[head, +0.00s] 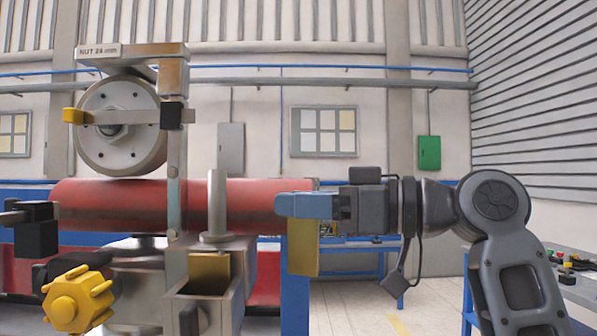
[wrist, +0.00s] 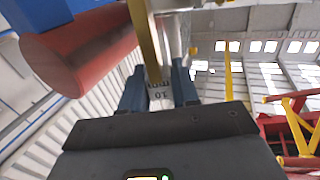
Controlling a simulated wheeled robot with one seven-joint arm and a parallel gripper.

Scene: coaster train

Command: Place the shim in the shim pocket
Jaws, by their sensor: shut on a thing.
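My gripper (head: 290,205), with blue fingers, comes in from the right in the head view and is shut on the shim. The shim is a gold plate (head: 303,262) hanging down below the fingertips.
A metal post (head: 217,205) stands upright just behind the box. A red cylinder (head: 120,206) runs behind the fixture, below a wheel (head: 120,125). A yellow knob (head: 77,298) sits at the lower left. A table with small parts (head: 575,270) is at the right.

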